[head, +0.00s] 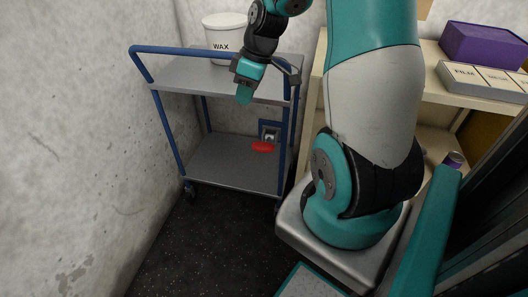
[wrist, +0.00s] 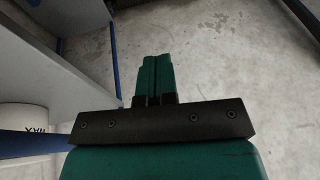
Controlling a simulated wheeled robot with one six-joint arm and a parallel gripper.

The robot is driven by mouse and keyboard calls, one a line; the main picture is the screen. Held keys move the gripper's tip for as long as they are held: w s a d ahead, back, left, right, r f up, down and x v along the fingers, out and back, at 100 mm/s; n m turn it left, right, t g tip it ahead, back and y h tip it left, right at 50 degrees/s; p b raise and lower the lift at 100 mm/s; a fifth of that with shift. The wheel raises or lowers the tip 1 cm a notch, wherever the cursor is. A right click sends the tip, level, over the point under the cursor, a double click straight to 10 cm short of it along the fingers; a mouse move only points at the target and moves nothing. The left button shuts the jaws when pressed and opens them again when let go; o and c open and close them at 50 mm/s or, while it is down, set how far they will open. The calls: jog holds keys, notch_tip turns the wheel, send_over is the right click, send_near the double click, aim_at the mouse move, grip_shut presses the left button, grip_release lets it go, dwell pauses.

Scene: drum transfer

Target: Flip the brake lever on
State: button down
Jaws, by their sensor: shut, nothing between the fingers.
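The brake lever (head: 263,147) is a red handle on a small grey and blue bracket (head: 269,132) at the right side of the cart, between its two shelves. It sticks out toward the left of the bracket; whether this is on or off I cannot tell. My gripper (head: 243,97) is shut and empty, in front of the upper shelf's edge, above and left of the lever and apart from it. The wrist view shows its teal fingers (wrist: 152,76) closed together. The lever does not show in the wrist view.
The cart (head: 190,76) has grey shelves and blue rails. A white WAX tub (head: 224,30) stands on its upper shelf. The lower shelf (head: 225,170) is bare. A concrete wall (head: 70,130) is at left. A wooden shelf at right holds a purple box (head: 480,45) and a grey case.

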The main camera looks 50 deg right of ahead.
jog(key=b, duration=0.2)
send_near(260, 145)
notch_tip(260, 145, up, 3)
jog(key=s, duration=0.1)
jog(key=shift+s+d+r, duration=0.1)
jog(key=shift+d+r, duration=0.05)
jog(key=shift+d, duration=0.3)
jog(key=b+x, duration=0.1)
jog(key=x, duration=0.9)
jog(key=shift+w, duration=0.2)
